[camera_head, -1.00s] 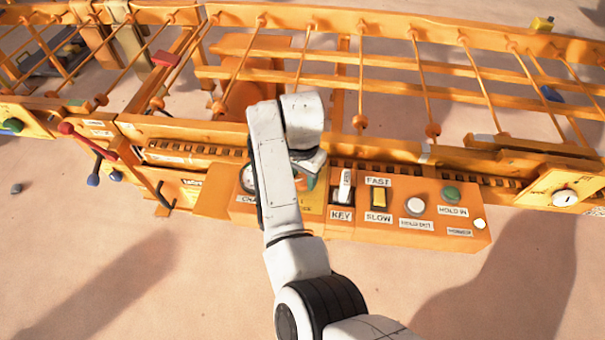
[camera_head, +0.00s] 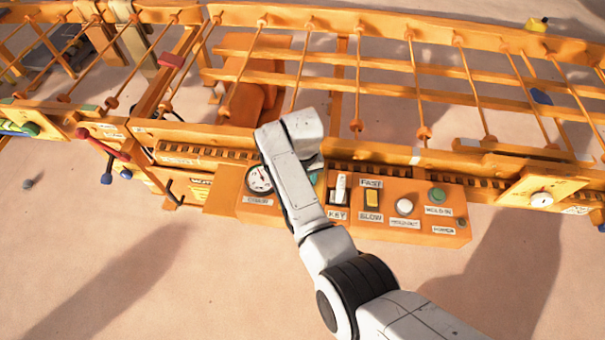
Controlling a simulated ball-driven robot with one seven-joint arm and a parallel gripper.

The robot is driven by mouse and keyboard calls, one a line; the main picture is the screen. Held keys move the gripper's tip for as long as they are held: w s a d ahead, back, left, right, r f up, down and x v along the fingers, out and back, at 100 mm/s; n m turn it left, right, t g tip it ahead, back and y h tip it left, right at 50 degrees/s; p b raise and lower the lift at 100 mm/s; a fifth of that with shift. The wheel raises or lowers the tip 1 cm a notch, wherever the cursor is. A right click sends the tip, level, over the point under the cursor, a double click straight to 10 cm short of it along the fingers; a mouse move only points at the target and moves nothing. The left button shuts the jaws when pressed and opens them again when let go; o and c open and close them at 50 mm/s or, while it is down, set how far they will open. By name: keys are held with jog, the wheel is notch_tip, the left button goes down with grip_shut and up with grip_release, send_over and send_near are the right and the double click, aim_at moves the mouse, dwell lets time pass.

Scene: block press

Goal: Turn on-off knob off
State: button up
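An orange control panel (camera_head: 380,228) on the orange machine carries a dial gauge (camera_head: 259,180), a white switch labelled KEY (camera_head: 340,188) and a yellow FAST/SLOW switch (camera_head: 372,198). A round white knob (camera_head: 541,199) sits on a separate plate at the right. I cannot read an on-off label on any of them. My white arm crosses the panel between the gauge and the KEY switch. Its wrist end (camera_head: 302,128) bends down over the panel's back edge. My gripper's fingers are hidden behind the arm, and a small teal part (camera_head: 314,178) shows beside it. Contact cannot be seen.
A white button (camera_head: 404,206) and a green button (camera_head: 437,194) are on the panel's right part. Orange rails with rods (camera_head: 400,65) run behind. Red-ended and blue-ended levers (camera_head: 106,146) stick out at left.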

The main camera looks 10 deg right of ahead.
jog(key=shift+w+n+p, duration=0.1)
jog(key=shift+n+p, duration=0.65)
jog(key=shift+n, duration=1.25)
jog(key=o, duration=1.1)
jog(key=shift+c, duration=0.2)
notch_tip(320, 180, up, 11)
jog(key=p, duration=0.1)
jog(key=shift+f, duration=0.1)
